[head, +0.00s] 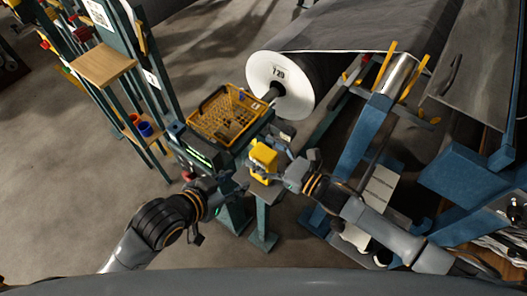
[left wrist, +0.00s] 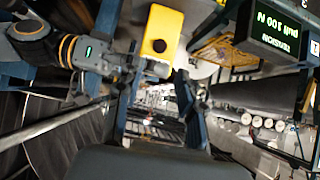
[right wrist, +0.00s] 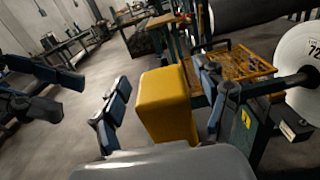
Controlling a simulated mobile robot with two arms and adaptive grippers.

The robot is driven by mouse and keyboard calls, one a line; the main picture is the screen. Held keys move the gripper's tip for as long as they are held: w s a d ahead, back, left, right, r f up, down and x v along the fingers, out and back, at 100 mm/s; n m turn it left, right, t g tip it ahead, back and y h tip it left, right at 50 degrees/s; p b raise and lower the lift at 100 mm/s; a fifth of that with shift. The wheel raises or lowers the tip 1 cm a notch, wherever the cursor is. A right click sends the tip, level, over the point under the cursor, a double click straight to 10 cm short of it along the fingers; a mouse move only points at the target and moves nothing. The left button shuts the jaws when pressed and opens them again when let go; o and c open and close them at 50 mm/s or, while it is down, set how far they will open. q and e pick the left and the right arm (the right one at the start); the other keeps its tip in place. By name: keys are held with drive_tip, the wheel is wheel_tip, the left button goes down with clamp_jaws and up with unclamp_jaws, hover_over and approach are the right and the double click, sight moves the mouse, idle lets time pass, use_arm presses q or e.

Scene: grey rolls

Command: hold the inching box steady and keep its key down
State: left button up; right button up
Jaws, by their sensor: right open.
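The inching box is a yellow block (head: 263,158) near the middle of the head view, beside the machine's display. In the right wrist view the yellow box (right wrist: 166,105) stands between the fingers of my right gripper (right wrist: 158,98), which is open around it; contact cannot be made out. In the left wrist view the box (left wrist: 166,25) shows a dark round spot (left wrist: 159,46), perhaps its key. My left gripper (head: 216,190) is below and left of the box in the head view. Its fingers (left wrist: 158,95) look apart and empty, short of the box.
An orange basket (head: 228,115) sits behind the box. A large grey roll (head: 280,83) lies behind, and a blue frame (head: 360,140) stands right.

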drive_tip(key=c, duration=1.3)
use_arm(q)
drive_tip(key=shift+c, duration=0.6)
use_arm(e)
drive_tip(key=shift+c, duration=1.1)
use_arm(q)
clamp_jaws()
